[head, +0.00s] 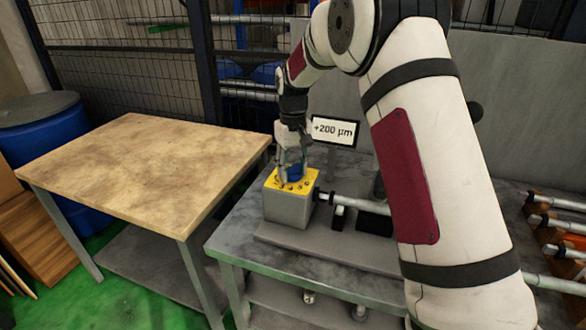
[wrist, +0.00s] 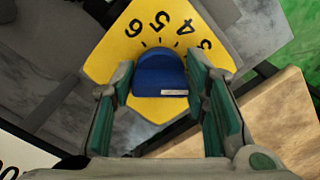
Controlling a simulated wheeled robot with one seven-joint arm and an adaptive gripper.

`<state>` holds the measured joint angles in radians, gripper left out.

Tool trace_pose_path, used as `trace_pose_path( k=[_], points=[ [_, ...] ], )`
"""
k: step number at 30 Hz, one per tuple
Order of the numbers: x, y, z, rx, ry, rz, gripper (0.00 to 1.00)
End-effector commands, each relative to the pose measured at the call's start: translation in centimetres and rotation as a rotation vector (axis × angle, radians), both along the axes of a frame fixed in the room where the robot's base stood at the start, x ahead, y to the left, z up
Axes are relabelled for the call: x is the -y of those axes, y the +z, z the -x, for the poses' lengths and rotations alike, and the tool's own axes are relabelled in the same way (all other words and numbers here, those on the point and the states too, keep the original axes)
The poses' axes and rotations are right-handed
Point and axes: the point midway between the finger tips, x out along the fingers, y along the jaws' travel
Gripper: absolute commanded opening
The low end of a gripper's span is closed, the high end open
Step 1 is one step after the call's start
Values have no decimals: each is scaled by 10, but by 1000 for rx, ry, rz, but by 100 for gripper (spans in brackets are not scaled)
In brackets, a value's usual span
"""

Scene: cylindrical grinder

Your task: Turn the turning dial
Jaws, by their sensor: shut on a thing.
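The turning dial is a blue knob (wrist: 160,75) with a small white mark, set on a yellow numbered plate (wrist: 120,47). In the head view the blue dial (head: 294,171) sits on the yellow top of a grey box (head: 288,208). My gripper (wrist: 165,92) comes down from above with one finger on each side of the dial. It is shut on the dial, though the contact itself is hard to see. The digits 6, 5 and 4 show on the plate, with another partly visible. In the head view my gripper (head: 291,160) partly hides the dial.
A sign (head: 335,131) reading "+200 µm" stands just behind the box. A metal shaft (head: 345,202) extends right from the box. A bare wooden-topped table (head: 140,165) stands to the left, with a blue barrel (head: 45,135) behind it. Several rods (head: 555,220) lie at the right.

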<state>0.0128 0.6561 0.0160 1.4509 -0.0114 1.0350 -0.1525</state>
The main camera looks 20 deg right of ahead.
Motion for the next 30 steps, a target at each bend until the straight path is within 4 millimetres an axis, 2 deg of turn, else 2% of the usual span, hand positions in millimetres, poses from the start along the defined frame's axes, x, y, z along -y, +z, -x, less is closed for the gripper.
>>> trace_pose_path(
  k=[5, 6, 8, 17, 20, 23, 30],
  points=[
    [0, 0, 0, 2, 0, 0, 13],
    [0, 0, 0, 2, -1, 0, 50],
    [0, 0, 0, 1, -1, 0, 60],
    [0, 1, 0, 1, -1, 0, 60],
    [0, 7, 0, 2, -1, 0, 60],
    [0, 20, -1, 4, -1, 0, 60],
    [0, 68, -1, 4, -1, 0, 60]
  ],
)
